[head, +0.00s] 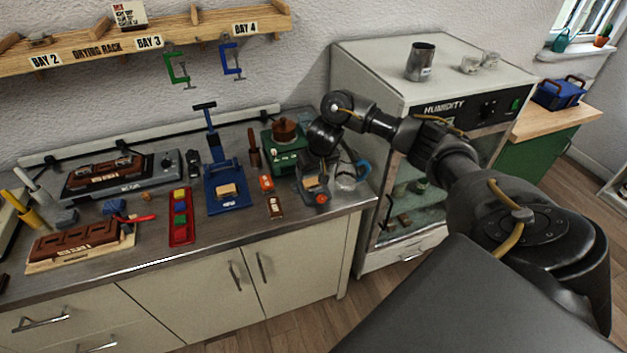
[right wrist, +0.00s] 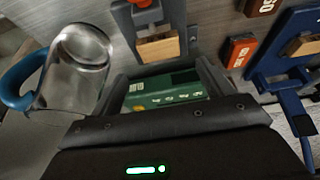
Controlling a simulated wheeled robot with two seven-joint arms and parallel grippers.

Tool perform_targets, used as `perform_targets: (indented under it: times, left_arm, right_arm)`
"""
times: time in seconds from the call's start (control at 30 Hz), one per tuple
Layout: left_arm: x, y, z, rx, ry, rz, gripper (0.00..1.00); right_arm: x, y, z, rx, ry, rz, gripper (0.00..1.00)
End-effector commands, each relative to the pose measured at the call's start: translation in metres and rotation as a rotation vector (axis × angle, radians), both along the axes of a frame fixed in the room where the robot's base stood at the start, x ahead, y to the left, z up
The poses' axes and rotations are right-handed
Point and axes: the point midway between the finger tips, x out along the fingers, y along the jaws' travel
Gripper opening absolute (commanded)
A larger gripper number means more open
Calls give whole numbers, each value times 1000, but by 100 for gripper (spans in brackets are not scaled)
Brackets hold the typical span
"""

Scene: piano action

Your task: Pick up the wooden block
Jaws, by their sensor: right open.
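Two wooden blocks are in view. One wooden block (right wrist: 158,46) lies on a small grey device (right wrist: 150,18) with an orange-red knob, just beyond my fingertips in the right wrist view. The other wooden block (head: 227,190) lies on the base of a blue press (head: 224,172), and it also shows at the right of the right wrist view. My right gripper (head: 322,162) hangs over the right end of the counter, above and behind the grey device. Its jaws are open, with no block between them. My left gripper is not in view.
A glass jug (right wrist: 78,58) with a blue handle stands close beside the right gripper. A green machine (head: 286,150) with a brown top is close behind. Small red and brown pieces lie between the press and grey device. The humidity cabinet (head: 362,70) stands to the right.

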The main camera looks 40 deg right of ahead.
Motion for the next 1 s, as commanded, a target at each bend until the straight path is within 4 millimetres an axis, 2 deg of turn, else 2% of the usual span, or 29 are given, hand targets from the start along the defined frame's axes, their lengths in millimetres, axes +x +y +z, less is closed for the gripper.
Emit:
perform_targets:
  times: [0.17, 0.53, 0.8, 1.0]
  left_arm:
    - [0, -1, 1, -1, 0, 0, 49]
    - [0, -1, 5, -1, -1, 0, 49]
    - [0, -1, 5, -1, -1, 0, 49]
    - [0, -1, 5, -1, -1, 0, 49]
  right_arm:
    - [1, 0, -3, 0, 1, 1, 80]
    - [18, -6, -46, 0, 1, 1, 80]
    - [20, -6, -49, 0, -1, 1, 80]
    - [20, -6, -49, 0, -1, 1, 55]
